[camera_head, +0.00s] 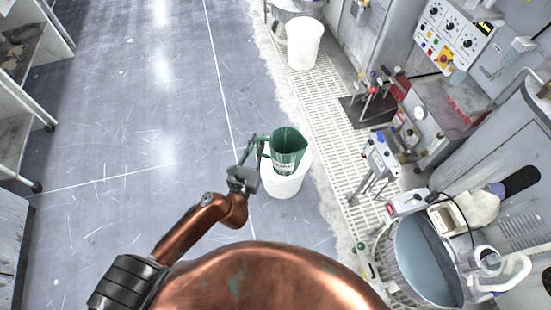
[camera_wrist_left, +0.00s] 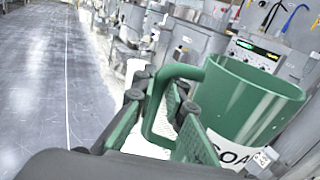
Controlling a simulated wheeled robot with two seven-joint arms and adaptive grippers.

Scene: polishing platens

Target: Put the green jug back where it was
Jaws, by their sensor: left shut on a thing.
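The green jug (camera_head: 287,150) shows in the head view over a white bucket-like stand (camera_head: 284,184). I cannot tell whether it rests on the stand or hangs just above it. My left gripper (camera_head: 252,158) is at the jug's left side and shut on its handle. In the left wrist view the jug (camera_wrist_left: 245,100) is upright or nearly so, with an open rim and a white label. The green-padded fingers of my left gripper (camera_wrist_left: 150,125) lie on either side of the handle. My right gripper is not in view.
Another white bucket (camera_head: 304,43) stands farther back beside the grated floor strip (camera_head: 335,110). Machines with a control panel (camera_head: 455,35) and a round basin (camera_head: 425,258) line the right. White shelving (camera_head: 28,60) stands at the left. The grey floor between is clear.

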